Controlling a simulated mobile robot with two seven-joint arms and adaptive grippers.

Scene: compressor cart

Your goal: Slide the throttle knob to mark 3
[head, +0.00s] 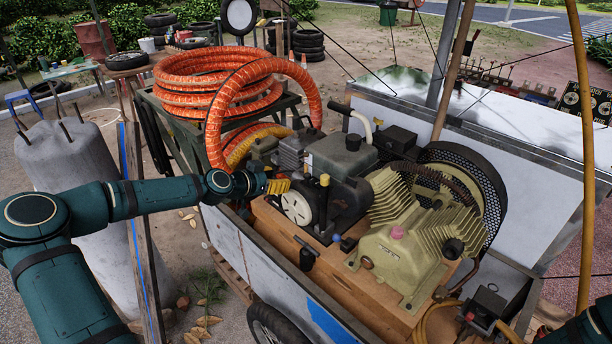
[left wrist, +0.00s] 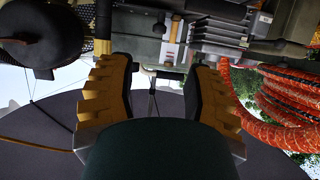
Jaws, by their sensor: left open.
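My left gripper (head: 278,187) is at the near left side of the engine (head: 340,160), its yellow fingers pointing at it. In the left wrist view the two fingers (left wrist: 162,85) stand wide apart with nothing held between them. Beyond them is a light strip with a red part (left wrist: 171,52) on the engine's side, with a small dark knob (left wrist: 160,24) close by. I cannot tell for certain whether this is the throttle knob, and no mark numbers can be read. My right gripper is out of view; only part of my right arm shows at the lower right.
The tan compressor pump (head: 405,235) and its black guarded wheel (head: 470,195) sit right of the engine on the cart (head: 285,315). A coiled orange hose (head: 215,80) lies behind my left gripper. A grey cylinder (head: 75,160) stands left of the cart.

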